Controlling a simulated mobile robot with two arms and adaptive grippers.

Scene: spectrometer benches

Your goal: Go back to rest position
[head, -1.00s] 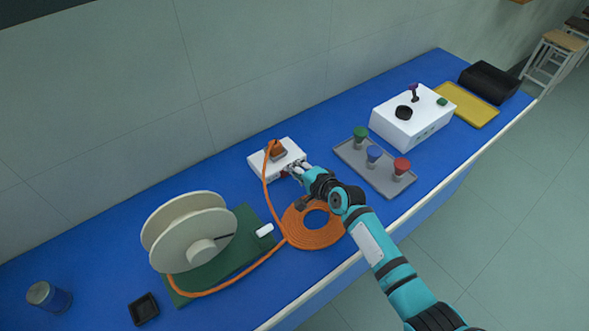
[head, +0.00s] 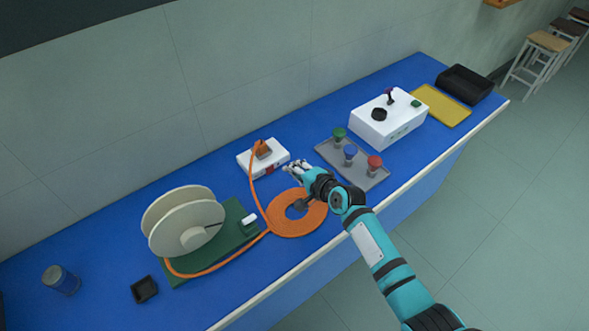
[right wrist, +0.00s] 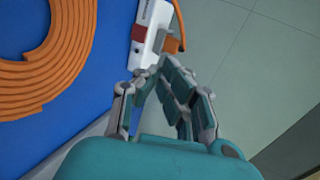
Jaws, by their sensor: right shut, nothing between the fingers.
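My right gripper (head: 296,169) is shut and empty. In the head view it is just right of the white box (head: 277,156) with an orange plug (head: 263,151) on top, and near the orange coil (head: 297,222). In the right wrist view the gripper's fingertips (right wrist: 160,66) meet, with the white box (right wrist: 150,30) beyond them and the coil (right wrist: 45,60) at the left. A red part (right wrist: 143,31) shows on the box's side. My left gripper is not in view.
A cream spool (head: 170,222) stands on a green base at the left. A grey tray (head: 327,152) with green, blue and red knobbed pieces lies to the right. A white instrument (head: 392,122), a yellow tray (head: 440,105) and a black bin (head: 466,83) stand farther right.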

